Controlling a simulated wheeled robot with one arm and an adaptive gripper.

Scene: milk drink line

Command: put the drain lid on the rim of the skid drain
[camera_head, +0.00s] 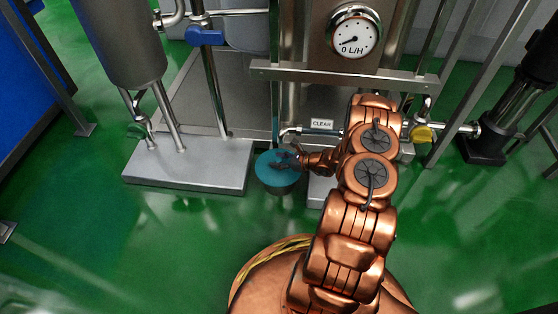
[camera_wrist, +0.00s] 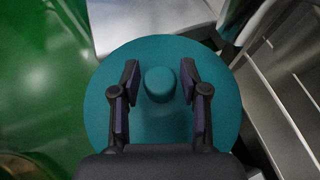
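The drain lid is a teal disc (camera_head: 277,177) with a round knob in its middle, low at the front of the metal skid. It fills much of the wrist view (camera_wrist: 160,128), knob in the centre. My gripper (camera_head: 282,161) reaches over it from the right. In the wrist view, my gripper's two fingers (camera_wrist: 160,82) stand on either side of the knob, with a narrow gap showing at each side, so it looks open. The skid drain lies below the lid and is mostly hidden; I cannot tell whether the lid touches its rim all round.
A grey metal plinth (camera_head: 190,165) stands just left of the lid. A pipe with a "CLEAR" label (camera_head: 321,124) runs behind it, and a yellow-handled valve (camera_head: 421,134) is to the right. A flow gauge (camera_head: 354,33) is above. Green floor is free in front.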

